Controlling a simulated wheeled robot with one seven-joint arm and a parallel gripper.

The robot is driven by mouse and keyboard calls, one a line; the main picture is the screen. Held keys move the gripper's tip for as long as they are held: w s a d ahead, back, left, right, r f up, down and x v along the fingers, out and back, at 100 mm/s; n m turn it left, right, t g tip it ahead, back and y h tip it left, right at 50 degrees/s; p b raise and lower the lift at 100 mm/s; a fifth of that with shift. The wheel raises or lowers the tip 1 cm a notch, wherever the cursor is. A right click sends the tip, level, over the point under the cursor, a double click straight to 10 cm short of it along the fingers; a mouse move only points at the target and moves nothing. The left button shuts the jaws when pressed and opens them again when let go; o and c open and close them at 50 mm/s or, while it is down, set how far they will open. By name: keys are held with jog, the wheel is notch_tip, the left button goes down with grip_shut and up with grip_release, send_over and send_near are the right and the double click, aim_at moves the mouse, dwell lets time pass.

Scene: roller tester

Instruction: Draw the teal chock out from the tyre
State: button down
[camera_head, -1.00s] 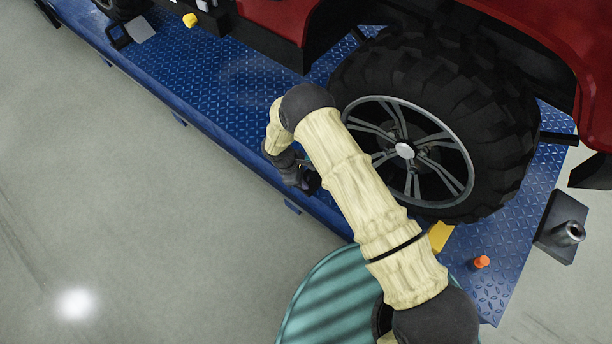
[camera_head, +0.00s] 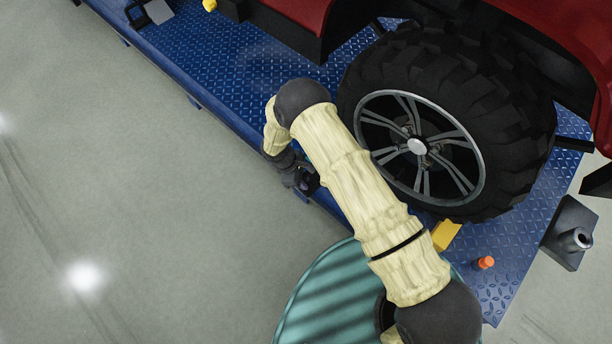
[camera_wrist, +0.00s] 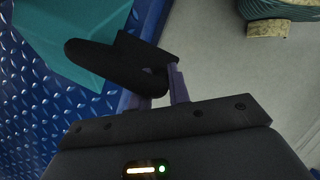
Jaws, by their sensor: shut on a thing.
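The teal chock (camera_wrist: 85,32) shows at the top left of the wrist view, over the blue diamond-plate deck. A black handle (camera_wrist: 105,66) joins it, and my gripper (camera_wrist: 158,80) is shut on this handle. In the head view my gripper (camera_head: 306,183) is at the near edge of the deck, left of the tyre (camera_head: 515,110). My arm hides the chock there. The tyre is black with a grey spoked rim and stands on the deck. The wrist view does not show the tyre, so I cannot tell the gap between it and the chock.
The blue deck (camera_head: 230,62) carries the red vehicle (camera_head: 545,30). A yellow block (camera_head: 446,234) and an orange peg (camera_head: 485,263) are on the deck near the tyre. A black stand (camera_head: 568,236) is at the right. The grey floor (camera_head: 130,190) left of the deck is clear.

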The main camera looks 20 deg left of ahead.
jog(key=shift+s+a+r, duration=0.1)
jog(key=shift+s+a, duration=0.3)
jog(key=shift+s, duration=0.5)
jog(key=shift+s+a, duration=0.35)
jog(key=shift+s, duration=0.55)
jog(key=shift+s+a+r, duration=0.1)
jog(key=shift+s+a, duration=0.3)
jog(key=shift+s, duration=0.5)
notch_tip(320, 180, up, 7)
jog(key=s+a+p, duration=0.1)
jog(key=s+p, duration=0.1)
jog(key=p, duration=0.3)
jog(key=shift+s, duration=0.4)
